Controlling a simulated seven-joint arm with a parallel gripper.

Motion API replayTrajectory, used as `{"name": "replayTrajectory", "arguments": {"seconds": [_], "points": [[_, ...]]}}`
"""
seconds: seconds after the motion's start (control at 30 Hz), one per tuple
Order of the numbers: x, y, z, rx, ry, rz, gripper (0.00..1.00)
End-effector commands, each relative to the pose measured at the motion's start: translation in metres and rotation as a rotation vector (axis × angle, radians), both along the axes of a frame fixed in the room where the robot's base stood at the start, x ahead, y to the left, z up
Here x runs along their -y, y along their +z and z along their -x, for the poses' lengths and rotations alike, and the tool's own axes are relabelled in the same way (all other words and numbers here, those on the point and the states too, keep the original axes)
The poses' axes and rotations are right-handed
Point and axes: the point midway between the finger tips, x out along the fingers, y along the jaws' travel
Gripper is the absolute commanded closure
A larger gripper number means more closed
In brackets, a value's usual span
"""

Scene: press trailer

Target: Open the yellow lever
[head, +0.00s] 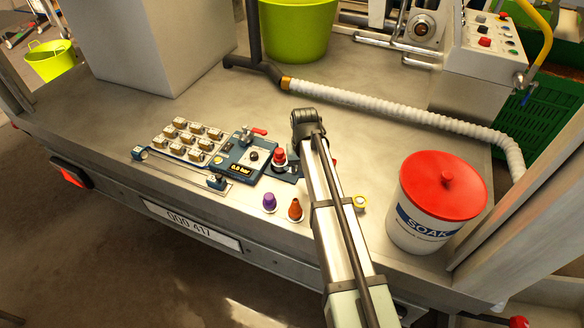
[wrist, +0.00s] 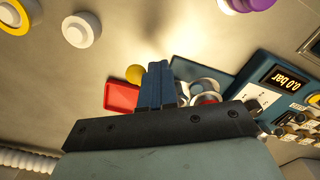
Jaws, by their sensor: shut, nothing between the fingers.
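In the wrist view, my gripper (wrist: 158,72) is shut, its dark blue fingers together and empty. A yellow ball (wrist: 134,74) shows just left of the fingertips, beside a flat red piece (wrist: 120,97). The ball may be the yellow lever's knob; no lever arm shows. I cannot tell whether the fingers touch it. A round pale fitting with red in it (wrist: 205,90) is partly hidden right of the fingers. In the head view, my arm hides the ball and my fingertips. The blue panel (head: 228,160) reads 0.0 bar and bears a red-handled lever (head: 259,131).
Purple (head: 269,202) and orange (head: 295,209) caps and a yellow ring (head: 360,203) lie near the front edge. A red-lidded white bucket (head: 413,226) stands right of my arm. A white ribbed hose (head: 400,112) runs behind.

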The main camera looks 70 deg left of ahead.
Motion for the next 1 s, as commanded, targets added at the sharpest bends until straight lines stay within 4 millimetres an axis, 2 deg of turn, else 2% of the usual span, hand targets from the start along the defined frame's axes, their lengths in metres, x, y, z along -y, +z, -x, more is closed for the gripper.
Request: {"name": "replayTrajectory", "arguments": {"seconds": [0.27, 0.63, 1.0], "points": [[-0.001, 0.0, -0.002, 0.001, 0.0, 0.0, 1.0], [-0.005, 0.0, -0.027, 0.001, -0.002, 0.0, 1.0], [-0.005, 0.0, -0.028, 0.001, 0.0, 0.0, 1.0]]}}
